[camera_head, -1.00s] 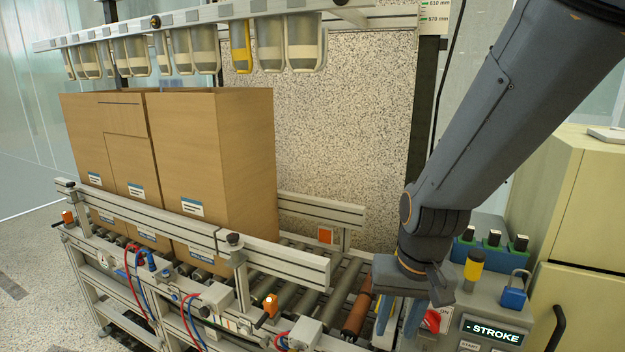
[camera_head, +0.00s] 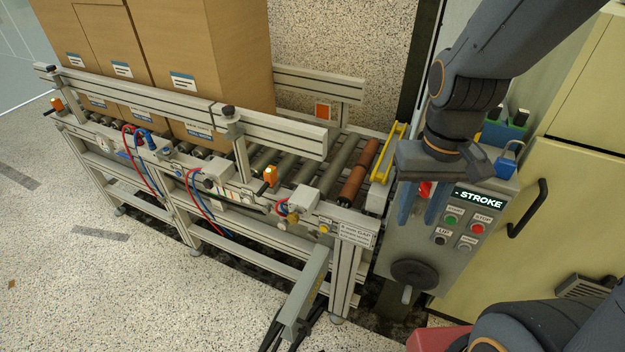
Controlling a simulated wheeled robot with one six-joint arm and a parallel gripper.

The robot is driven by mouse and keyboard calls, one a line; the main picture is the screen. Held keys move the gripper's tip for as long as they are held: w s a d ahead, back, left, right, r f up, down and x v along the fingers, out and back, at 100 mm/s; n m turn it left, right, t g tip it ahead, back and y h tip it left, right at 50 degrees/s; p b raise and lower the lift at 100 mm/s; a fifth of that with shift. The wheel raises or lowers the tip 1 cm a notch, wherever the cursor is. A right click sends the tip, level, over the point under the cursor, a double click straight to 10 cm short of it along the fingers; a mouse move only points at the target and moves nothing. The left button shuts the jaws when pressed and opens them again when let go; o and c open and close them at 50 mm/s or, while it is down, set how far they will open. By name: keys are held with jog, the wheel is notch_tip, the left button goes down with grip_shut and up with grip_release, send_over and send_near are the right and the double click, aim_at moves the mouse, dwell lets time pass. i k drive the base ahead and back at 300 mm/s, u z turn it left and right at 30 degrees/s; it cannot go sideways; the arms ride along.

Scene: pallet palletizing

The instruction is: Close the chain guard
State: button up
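No part in view is marked as the chain guard. A long grey-green cover-like bar (camera_head: 306,288) slants down from the front right end of the roller conveyor (camera_head: 340,165); I cannot tell whether it is the guard. A yellow frame (camera_head: 389,153) stands at the conveyor's right end, beyond the orange-brown roller (camera_head: 358,172). My gripper (camera_head: 421,206) points down in front of the control box, right of the conveyor end. Its two blue fingers are apart with nothing seen between them.
The grey control box (camera_head: 460,258) has a STROKE display, buttons and a black handwheel (camera_head: 414,273). Tall cartons (camera_head: 205,75) stand on the conveyor behind a side rail (camera_head: 255,128). A cream cabinet (camera_head: 570,210) stands at right.

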aim_at(295, 310)
jog(key=u, duration=2.05)
jog(key=k, duration=1.1)
jog(key=z, duration=1.5)
